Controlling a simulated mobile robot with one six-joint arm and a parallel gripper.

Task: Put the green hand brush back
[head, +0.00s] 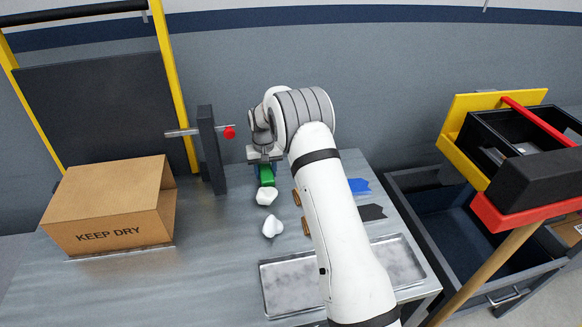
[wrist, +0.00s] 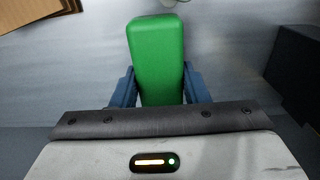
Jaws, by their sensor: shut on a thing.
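The green hand brush (head: 266,176) is in my gripper (head: 264,163) over the back middle of the metal worktop. In the wrist view, its smooth green block (wrist: 157,55) sits between the two blue fingers (wrist: 160,85), which are shut on it. No bristles show in either view. I cannot tell whether it touches the worktop or hangs just above it. To its left, a dark upright post (head: 211,150) carries a grey horizontal bar with a red knob (head: 229,132) at its right end.
A "KEEP DRY" cardboard box (head: 112,207) stands at the left. Two crumpled white pieces (head: 266,194) (head: 272,228) lie in front of the brush, beside small brown blocks (head: 306,226). A shallow metal tray (head: 288,286) is at the front. A black crate (head: 500,135) stands right, off the worktop.

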